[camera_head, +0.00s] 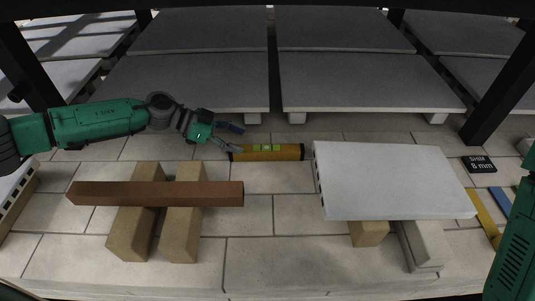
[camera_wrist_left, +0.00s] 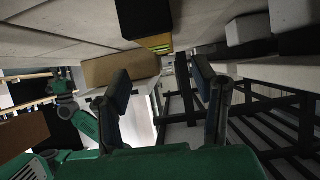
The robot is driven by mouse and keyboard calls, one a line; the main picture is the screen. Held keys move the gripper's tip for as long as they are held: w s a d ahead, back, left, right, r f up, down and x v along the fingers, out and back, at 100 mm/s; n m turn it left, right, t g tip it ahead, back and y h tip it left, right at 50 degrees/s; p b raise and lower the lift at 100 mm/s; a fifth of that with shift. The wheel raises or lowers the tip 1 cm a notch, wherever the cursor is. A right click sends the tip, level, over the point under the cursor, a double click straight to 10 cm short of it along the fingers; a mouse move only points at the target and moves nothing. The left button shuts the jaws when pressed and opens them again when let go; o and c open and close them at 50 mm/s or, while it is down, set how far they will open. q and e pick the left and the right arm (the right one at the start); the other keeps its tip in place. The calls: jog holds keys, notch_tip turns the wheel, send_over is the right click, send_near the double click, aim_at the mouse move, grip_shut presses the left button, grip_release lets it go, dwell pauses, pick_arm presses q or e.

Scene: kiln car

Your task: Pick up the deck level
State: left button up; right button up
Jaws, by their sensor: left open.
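The deck level (camera_head: 267,153), an orange-yellow bar with a green vial window, lies on the pale tiled deck near the middle of the head view. My left gripper (camera_head: 237,138) is open at the level's left end, with one fingertip overlapping that end in the picture; I cannot tell whether they touch. In the left wrist view the level (camera_wrist_left: 157,43) shows end-on at the top, beyond and between the two spread fingers (camera_wrist_left: 160,88), with nothing between them. My right gripper does not show in the head view.
A brown bar (camera_head: 150,194) rests on two tan blocks (camera_head: 183,230). A white slab (camera_head: 390,180) stands right of the level on supports (camera_head: 368,233). Grey shelves (camera_head: 370,82) lie behind, with dark posts (camera_head: 497,90). A black shim plate (camera_head: 479,164) is at right.

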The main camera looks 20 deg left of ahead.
aim_at(262, 148)
pick_arm(q)
jog(key=x, duration=0.3)
jog(key=shift+w+d+f+b, duration=0.15)
jog(key=shift+f+b, duration=0.15)
jog(key=shift+f, duration=0.05)
jog(key=b+x, duration=0.1)
jog(key=x, duration=0.4)
jog(key=shift+w+d+b, duration=0.1)
jog(key=shift+d+b, duration=0.2)
jog(key=shift+b, duration=0.05)
grip_shut()
